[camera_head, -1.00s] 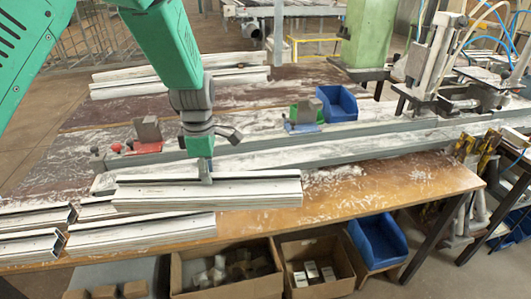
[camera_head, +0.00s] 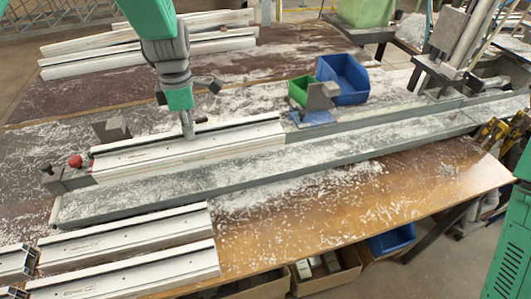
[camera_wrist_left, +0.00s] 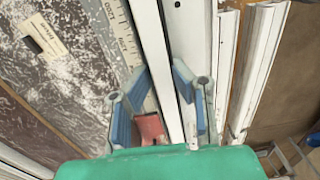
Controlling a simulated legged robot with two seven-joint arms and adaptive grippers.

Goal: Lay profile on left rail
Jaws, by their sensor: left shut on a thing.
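A long white profile (camera_head: 235,140) with a dark slot along its top lies lengthwise over the left part of the grey rail (camera_head: 330,153), along the rail's back side. My left gripper (camera_head: 188,133) comes down from above and is shut on the profile a little left of its middle. In the left wrist view, the fingers of my left gripper (camera_wrist_left: 165,90) are on either side of the white profile (camera_wrist_left: 182,35). Whether its underside rests fully on the rail is hidden. My right gripper is not in view.
A red knob (camera_head: 75,161) and a grey block (camera_head: 112,128) are at the rail's left end. A blue clamp base (camera_head: 312,119), a green bin (camera_head: 299,91) and a blue bin (camera_head: 348,78) stand behind the rail. Loose profiles (camera_head: 130,235) lie front left; others (camera_head: 150,62) lie behind.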

